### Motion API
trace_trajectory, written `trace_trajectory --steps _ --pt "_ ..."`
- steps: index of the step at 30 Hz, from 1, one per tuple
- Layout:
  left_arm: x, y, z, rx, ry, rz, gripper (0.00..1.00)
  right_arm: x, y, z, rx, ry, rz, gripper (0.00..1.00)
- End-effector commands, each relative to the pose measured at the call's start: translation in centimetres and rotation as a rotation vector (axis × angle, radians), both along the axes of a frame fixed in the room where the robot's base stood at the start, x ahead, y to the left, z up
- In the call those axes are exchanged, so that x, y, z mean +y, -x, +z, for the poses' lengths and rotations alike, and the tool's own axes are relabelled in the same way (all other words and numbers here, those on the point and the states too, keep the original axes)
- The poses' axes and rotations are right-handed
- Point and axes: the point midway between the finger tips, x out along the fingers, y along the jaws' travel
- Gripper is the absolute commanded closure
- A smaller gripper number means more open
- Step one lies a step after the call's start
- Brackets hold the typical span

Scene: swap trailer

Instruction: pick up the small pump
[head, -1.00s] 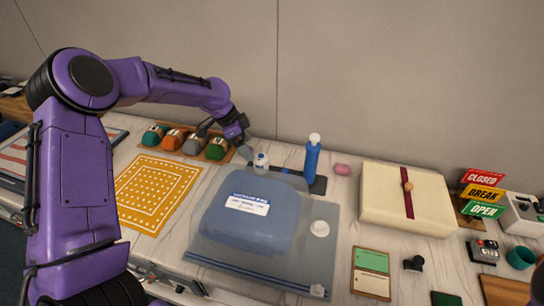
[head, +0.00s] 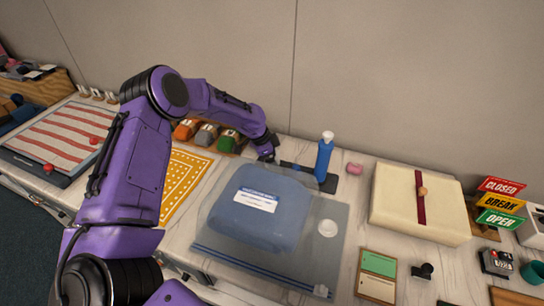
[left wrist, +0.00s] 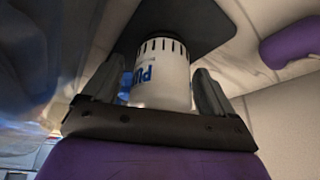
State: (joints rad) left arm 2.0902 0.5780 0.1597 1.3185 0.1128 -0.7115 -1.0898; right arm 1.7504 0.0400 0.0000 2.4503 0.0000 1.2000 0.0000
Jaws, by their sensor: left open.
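The small pump (left wrist: 160,80) is a white cylinder with a ribbed edge and blue lettering in the left wrist view. It sits between the two fingers of my left gripper (left wrist: 157,92), which is open around it. In the head view my left gripper (head: 267,155) is low at the back of the counter, and I cannot make out the pump there; the gripper seems to hide it. A taller blue bottle with a white cap (head: 324,157) stands to its right on a dark tray (head: 329,185). My right gripper is not in view.
A translucent blue pouch (head: 258,208) lies on a clear zip bag (head: 320,262) in front of the gripper. Coloured rounded items (head: 206,134) stand to its left. A pink soap (head: 354,169) and cream box (head: 395,201) are to the right, with the wall behind.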

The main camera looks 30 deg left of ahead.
Motion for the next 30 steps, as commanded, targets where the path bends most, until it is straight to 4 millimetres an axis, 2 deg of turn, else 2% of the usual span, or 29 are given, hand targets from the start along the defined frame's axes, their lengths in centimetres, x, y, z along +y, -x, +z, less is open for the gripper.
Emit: trace_trajectory --steps 7,13,22,26,30 --pt "-0.1 -0.1 -0.4 -0.001 -0.001 -0.001 0.13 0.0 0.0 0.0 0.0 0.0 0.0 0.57" --pt "-0.1 -0.1 -0.4 -0.001 -0.001 -0.001 0.79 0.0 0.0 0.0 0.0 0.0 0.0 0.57" --pt "-0.1 -0.2 0.3 -0.005 0.0 -0.001 0.79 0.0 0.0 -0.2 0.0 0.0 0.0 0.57" --pt "-0.1 -0.3 2.8 -0.008 -0.001 -0.003 0.79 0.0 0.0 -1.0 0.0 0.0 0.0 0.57" --pt "-0.1 -0.2 6.2 -0.007 -0.001 -0.002 0.79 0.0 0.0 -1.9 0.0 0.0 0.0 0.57"
